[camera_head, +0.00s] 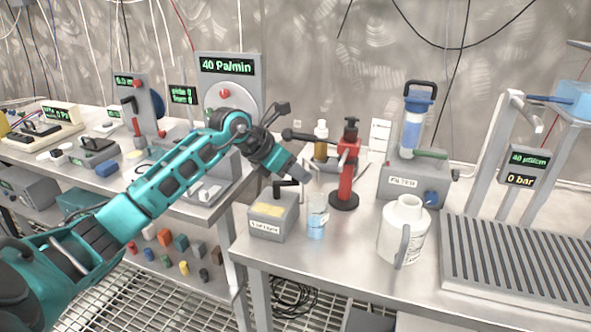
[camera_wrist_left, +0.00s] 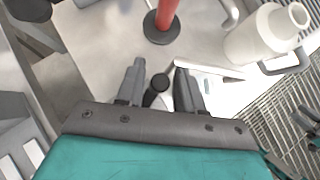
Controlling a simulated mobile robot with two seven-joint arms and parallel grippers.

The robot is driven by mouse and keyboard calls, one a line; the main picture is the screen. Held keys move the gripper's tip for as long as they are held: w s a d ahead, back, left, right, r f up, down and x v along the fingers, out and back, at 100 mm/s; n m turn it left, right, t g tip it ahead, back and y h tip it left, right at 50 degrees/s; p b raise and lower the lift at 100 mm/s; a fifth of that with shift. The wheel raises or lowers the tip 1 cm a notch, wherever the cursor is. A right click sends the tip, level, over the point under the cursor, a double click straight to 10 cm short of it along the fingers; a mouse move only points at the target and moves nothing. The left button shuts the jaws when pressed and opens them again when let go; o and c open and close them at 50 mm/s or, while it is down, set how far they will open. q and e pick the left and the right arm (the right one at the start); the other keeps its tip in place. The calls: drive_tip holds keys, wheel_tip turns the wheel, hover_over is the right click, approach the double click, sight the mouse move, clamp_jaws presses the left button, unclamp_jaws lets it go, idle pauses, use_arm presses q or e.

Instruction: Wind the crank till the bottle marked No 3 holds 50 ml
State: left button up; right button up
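A grey box with a yellowish top (camera_head: 268,222) and a front label stands near the bench's front left corner. A dark bent crank handle (camera_head: 288,184) rises behind its top. A clear vessel with blue liquid (camera_head: 316,222) stands at the box's right; I cannot read its number or level. My left gripper (camera_head: 303,178) points down just above and right of the crank handle. In the left wrist view my gripper (camera_wrist_left: 160,82) is open. A dark round knob (camera_wrist_left: 157,87) shows between the fingers, with gaps at both sides. My right gripper is out of view.
A white jug (camera_head: 402,230), a filter unit (camera_head: 410,165) and a slatted tray (camera_head: 520,255) stand to the right. An amber bottle (camera_head: 321,140) is behind.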

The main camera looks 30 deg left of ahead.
use_arm(q)
clamp_jaws()
drive_tip(key=shift+s+d+m+h, duration=0.1)
drive_tip(key=shift+s+m+h, duration=0.15)
drive_tip(key=shift+m, duration=0.35)
drive_tip(key=shift+o, duration=0.9)
unclamp_jaws()
drive_tip(key=b+v, duration=0.1)
drive_tip(key=v, duration=1.2)
drive_tip(key=shift+w, duration=0.2)
drive_tip(key=shift+r, duration=0.1)
